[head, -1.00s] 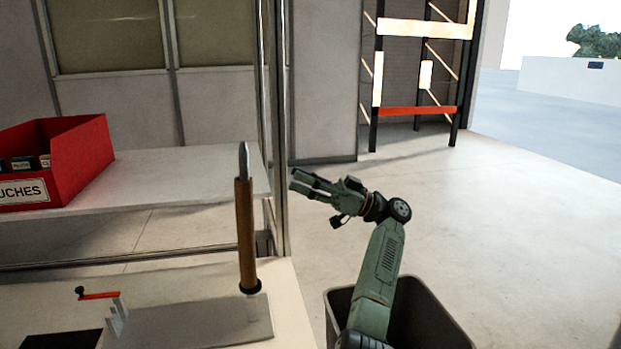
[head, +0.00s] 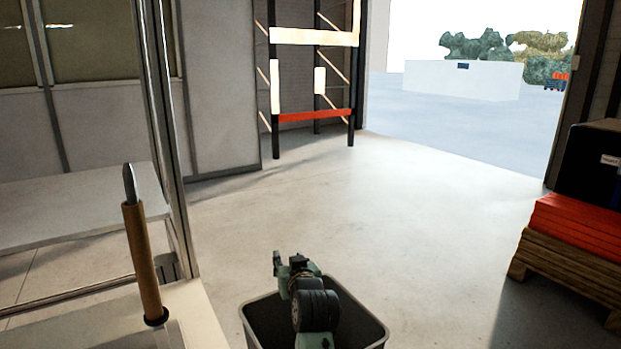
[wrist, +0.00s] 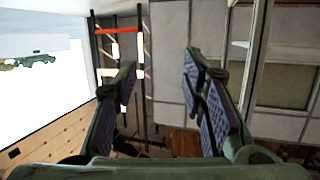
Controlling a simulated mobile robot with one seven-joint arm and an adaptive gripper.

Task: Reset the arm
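My gripper (head: 290,260) shows in the head view at the bottom middle, at the end of my folded green arm, which is seen end-on over a grey bin. In the wrist view my gripper (wrist: 162,100) has its two green fingers with dark ribbed pads spread wide apart. Nothing is between them, so it is open and empty. The wrist view looks out across the room, towards the shelving rack (wrist: 120,32) and a wall.
The grey bin (head: 375,333) stands below my arm. A brown roll on an upright spindle (head: 141,260) stands on the bench at left, beside a metal post (head: 168,130). A wooden pallet with orange items (head: 575,245) is at right. The floor (head: 400,200) between is clear.

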